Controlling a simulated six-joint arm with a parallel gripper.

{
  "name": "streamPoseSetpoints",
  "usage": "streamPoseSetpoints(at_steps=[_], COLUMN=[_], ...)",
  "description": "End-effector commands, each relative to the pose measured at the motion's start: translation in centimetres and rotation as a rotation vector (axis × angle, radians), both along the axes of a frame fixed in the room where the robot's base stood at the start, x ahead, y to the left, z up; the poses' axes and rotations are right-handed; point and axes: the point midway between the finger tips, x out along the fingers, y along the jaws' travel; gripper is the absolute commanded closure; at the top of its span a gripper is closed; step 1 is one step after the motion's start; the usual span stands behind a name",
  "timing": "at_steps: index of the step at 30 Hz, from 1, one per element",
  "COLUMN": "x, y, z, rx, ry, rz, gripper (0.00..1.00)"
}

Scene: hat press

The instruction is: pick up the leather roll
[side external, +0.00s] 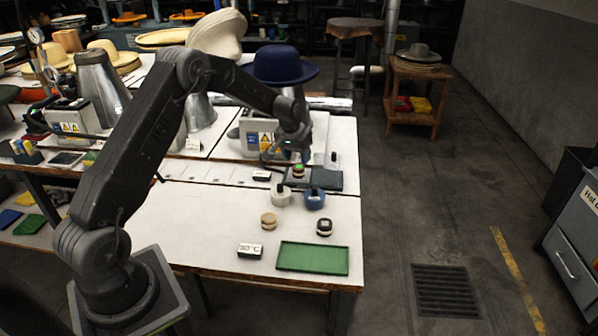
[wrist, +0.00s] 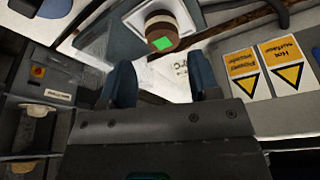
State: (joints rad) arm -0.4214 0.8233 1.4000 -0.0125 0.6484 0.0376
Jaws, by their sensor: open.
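In the side view a small green-topped brown piece (side external: 298,170) at the back of the near table seems to be the same thing. My gripper (side external: 285,158) is just above and to the left of it, in front of the press. In the wrist view my gripper (wrist: 162,78) has its two blue fingers apart with nothing between them, and the cylinder lies beyond the tips.
A white jar (side external: 281,197), a blue jar (side external: 314,199), a tan round piece (side external: 268,220) and a black-topped one (side external: 324,227) stand in front. A green tray (side external: 312,258) lies nearer. Hot-surface signs (wrist: 270,68) mark a press close by.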

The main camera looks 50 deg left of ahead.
Motion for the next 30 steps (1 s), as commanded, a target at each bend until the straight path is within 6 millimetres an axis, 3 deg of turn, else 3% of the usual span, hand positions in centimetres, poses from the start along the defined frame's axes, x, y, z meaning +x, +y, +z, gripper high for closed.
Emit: streamPoseSetpoints(at_steps=[12,22,30], x=[1.3,1.5,1.5], y=[0.8,0.9,0.9], z=[-4.6,-5.2,-5.1], rx=[0.0,0.0,0.0], ry=[0.001,-0.001,-0.001], rz=[0.0,0.0,0.0], gripper=[0.44,0.44,0.7])
